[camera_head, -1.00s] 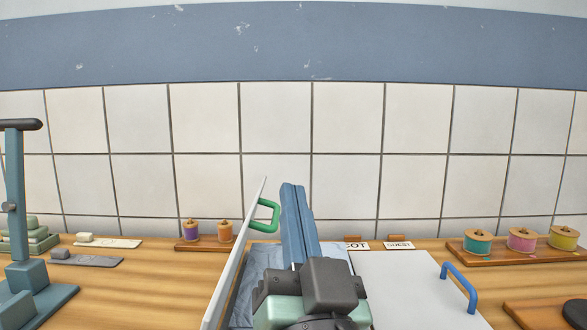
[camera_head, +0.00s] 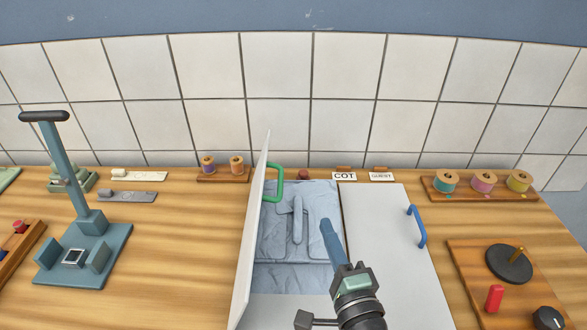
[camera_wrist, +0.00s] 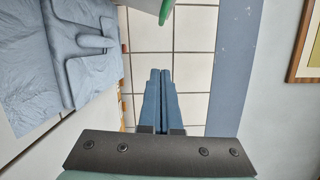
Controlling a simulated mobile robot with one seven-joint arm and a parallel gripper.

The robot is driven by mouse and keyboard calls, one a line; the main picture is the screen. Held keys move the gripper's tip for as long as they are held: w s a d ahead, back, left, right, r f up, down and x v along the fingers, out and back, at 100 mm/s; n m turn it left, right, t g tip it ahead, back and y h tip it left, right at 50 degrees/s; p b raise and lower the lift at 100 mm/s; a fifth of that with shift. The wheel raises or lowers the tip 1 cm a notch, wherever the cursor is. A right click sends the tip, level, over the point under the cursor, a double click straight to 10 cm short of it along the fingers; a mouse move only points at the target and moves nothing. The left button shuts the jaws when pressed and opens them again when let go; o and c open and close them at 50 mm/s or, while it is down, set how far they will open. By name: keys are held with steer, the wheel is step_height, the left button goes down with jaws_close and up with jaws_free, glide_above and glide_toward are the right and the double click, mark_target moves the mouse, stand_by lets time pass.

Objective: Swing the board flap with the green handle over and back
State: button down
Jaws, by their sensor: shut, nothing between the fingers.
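The white board flap (camera_head: 252,235) with the green handle stands on edge, nearly upright, at the left side of the light blue padded bed. Its green handle (camera_head: 274,182) is on the flap's right face near the far end; part of it shows at the top of the wrist view (camera_wrist: 165,12). My gripper (camera_head: 326,223) is shut and empty, to the right of the flap and nearer than the handle, apart from both. In the wrist view its blue fingers (camera_wrist: 160,72) lie together.
A second white flap (camera_head: 385,250) with a blue handle (camera_head: 417,227) lies flat at right. A blue-grey stand (camera_head: 75,210) is at left. Thread spools (camera_head: 483,183) stand at the back right, and a board with a black dial (camera_head: 508,263) at the right edge. Bare table lies left of the flap.

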steer(key=w+a+p, duration=0.2)
steer(key=w+a, duration=0.4)
steer(key=w, duration=0.3)
steer(key=shift+w+r+p, duration=0.25)
steer(key=shift+w+p, duration=0.05)
steer(key=shift+p, duration=0.1)
steer(key=shift+a, duration=0.1)
steer(key=shift+r, duration=0.1)
